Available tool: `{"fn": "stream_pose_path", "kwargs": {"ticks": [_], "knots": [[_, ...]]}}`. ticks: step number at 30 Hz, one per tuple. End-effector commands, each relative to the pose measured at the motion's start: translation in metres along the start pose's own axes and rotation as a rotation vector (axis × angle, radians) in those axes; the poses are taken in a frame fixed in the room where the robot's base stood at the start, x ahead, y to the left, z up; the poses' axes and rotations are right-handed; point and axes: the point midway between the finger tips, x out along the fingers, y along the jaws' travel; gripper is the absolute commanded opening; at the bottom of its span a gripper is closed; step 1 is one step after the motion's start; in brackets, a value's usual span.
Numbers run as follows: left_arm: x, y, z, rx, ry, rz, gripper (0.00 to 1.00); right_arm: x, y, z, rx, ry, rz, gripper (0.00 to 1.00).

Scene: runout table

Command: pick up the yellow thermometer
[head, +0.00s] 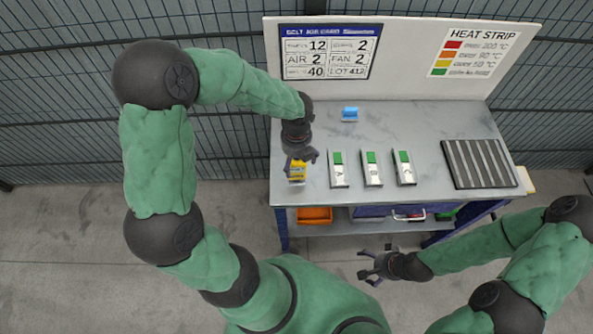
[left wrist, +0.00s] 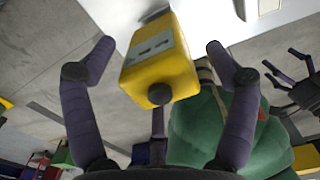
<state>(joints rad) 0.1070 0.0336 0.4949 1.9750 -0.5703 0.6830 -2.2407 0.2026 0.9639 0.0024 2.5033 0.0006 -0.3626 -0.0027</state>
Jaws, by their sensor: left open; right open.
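The yellow thermometer (head: 298,173) stands at the front left edge of the grey table, partly covered by my left gripper (head: 300,160). In the left wrist view the thermometer (left wrist: 160,72) is a yellow block with a grey display panel and a dark round knob. It shows between the two spread fingers, with a visible gap to each. My left gripper is open and holds nothing. My right gripper (head: 366,266) is open and empty, in front of the table and away from the thermometer.
Three silver-and-green pieces (head: 371,168) stand in a row right of the thermometer. A dark ribbed mat (head: 478,164) lies at the right. A small blue object (head: 350,114) sits at the back. An orange bin (head: 314,215) is on the shelf below. The back-middle tabletop is mostly clear.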

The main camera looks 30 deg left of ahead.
Motion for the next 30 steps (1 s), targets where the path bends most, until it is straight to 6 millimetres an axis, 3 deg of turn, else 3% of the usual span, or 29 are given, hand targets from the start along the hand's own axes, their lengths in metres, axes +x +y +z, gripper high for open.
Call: {"fn": "stream_pose_path", "kwargs": {"ticks": [4, 11, 23, 30], "knots": [[-0.001, 0.000, 0.001, 0.000, -0.001, -0.001, 0.86, -0.001, 0.000, 0.000, 0.000, 0.000, 0.000, 0.90], [-0.001, 0.000, 0.000, -0.001, -0.001, 0.000, 0.21, -0.001, 0.000, 0.000, 0.000, 0.000, 0.000, 0.90], [-0.004, 0.000, 0.001, -0.001, -0.002, 0.000, 0.19, -0.002, -0.001, 0.000, 0.000, 0.000, 0.000, 0.90], [-0.027, -0.001, 0.001, -0.002, -0.005, -0.002, 0.19, -0.010, -0.004, 0.000, 0.000, 0.000, 0.000, 0.90]]}}
